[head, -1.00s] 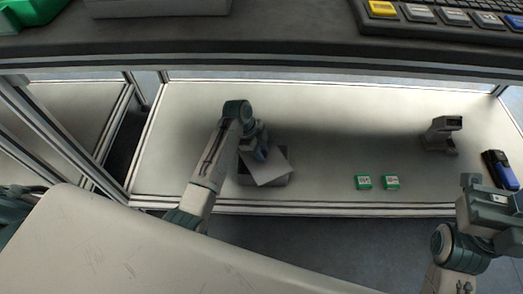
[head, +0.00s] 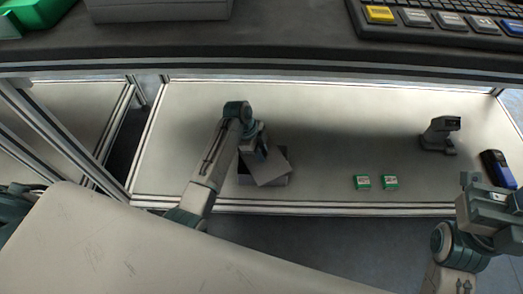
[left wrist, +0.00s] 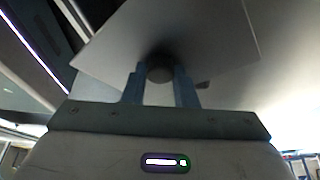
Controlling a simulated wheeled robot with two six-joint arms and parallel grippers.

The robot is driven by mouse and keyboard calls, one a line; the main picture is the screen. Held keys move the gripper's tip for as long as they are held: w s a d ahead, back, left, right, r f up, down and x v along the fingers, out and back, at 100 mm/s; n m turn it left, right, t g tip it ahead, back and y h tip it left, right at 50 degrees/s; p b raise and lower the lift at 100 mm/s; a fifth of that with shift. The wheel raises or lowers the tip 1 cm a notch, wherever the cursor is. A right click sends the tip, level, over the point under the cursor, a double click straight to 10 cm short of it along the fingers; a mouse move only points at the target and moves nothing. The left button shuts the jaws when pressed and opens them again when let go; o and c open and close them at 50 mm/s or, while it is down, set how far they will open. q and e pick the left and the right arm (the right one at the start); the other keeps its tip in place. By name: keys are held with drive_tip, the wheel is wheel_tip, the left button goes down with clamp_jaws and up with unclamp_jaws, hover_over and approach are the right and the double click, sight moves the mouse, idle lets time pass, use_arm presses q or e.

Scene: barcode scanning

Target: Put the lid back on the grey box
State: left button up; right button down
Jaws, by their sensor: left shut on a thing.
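The grey box (head: 284,181) stands on the lower shelf, near its front edge and left of the middle. Its grey lid (head: 266,168) is over the box, turned at an angle to it, so part of the box's dark inside and rim shows. My left gripper (head: 262,151) is above the lid and shut on its knob. In the left wrist view the two fingers (left wrist: 160,88) close on the round dark knob (left wrist: 160,70), with the flat lid (left wrist: 205,35) beyond them. Whether the lid touches the box's rim I cannot tell. My right gripper (head: 490,205) is at the right edge; its fingers are unclear.
Two small green-and-white boxes (head: 362,182) (head: 390,182) lie on the shelf right of the grey box. A grey scanner (head: 440,135) and a blue-black handheld device (head: 497,170) stand further right. The shelf's middle is clear.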

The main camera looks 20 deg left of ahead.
use_arm(q)
drive_tip(key=shift+f+p, duration=0.15)
drive_tip(key=shift+p, duration=0.65)
idle(1.1)
idle(0.3)
drive_tip(key=o, duration=1.6)
drive_tip(key=shift+c, duration=0.2)
